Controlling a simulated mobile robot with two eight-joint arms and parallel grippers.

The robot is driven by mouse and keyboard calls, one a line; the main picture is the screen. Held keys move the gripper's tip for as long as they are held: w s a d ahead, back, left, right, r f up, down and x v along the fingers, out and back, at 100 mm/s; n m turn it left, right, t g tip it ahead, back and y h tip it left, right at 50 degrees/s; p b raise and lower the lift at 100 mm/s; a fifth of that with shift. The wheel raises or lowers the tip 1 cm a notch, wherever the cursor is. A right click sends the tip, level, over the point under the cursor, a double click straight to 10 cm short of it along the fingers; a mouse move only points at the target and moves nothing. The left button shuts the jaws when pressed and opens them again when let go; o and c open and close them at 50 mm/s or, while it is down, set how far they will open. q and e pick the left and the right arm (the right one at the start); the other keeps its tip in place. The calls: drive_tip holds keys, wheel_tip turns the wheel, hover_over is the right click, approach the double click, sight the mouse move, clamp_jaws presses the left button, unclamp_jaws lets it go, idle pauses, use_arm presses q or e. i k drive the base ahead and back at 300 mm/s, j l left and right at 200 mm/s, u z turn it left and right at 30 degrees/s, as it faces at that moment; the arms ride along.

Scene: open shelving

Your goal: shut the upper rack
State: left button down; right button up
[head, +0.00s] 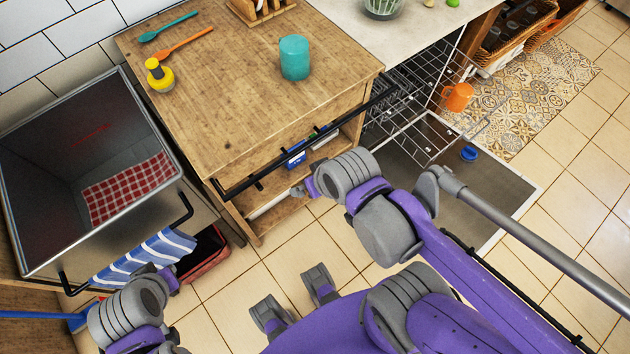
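The dishwasher at the upper right stands open, its door (503,192) folded down. Its wire upper rack (440,72) is pulled out from under the white counter. An orange mug (457,97) is at the rack's right side. A lower wire rack (408,128) shows beneath it. My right gripper (302,190) is in front of the wooden cabinet, left of the dishwasher and apart from the rack. My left gripper (172,281) is at the lower left near the striped towel, far from the rack. Both grippers are mostly hidden by their own wrists, so their opening is unclear.
A wooden counter (220,95) with a teal cup (294,57) and a black front rail (262,176) stands left of the dishwasher. A blue item (469,153) is over the lowered door. Tiled floor is clear at right.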

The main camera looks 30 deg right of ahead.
sight(388, 112)
drive_tip(key=z, duration=0.45)
drive_tip(key=l+z, duration=0.15)
drive_tip(key=z, duration=0.35)
drive_tip(key=l+z, duration=0.15)
drive_tip(key=z, duration=0.3)
drive_tip(key=l+z, duration=0.1)
drive_tip(key=z, duration=0.4)
drive_tip(key=l+z, duration=0.1)
drive_tip(key=z, duration=0.35)
drive_tip(key=i+l, duration=0.1)
drive_tip(key=i, duration=0.2)
drive_tip(key=i+l, duration=0.15)
drive_tip(key=i, duration=0.15)
drive_tip(key=i+u, duration=0.2)
drive_tip(key=u, duration=0.15)
drive_tip(key=i+l+u, duration=0.15)
drive_tip(key=u, duration=0.2)
drive_tip(key=i+l+u, duration=0.15)
drive_tip(key=u, duration=1.4)
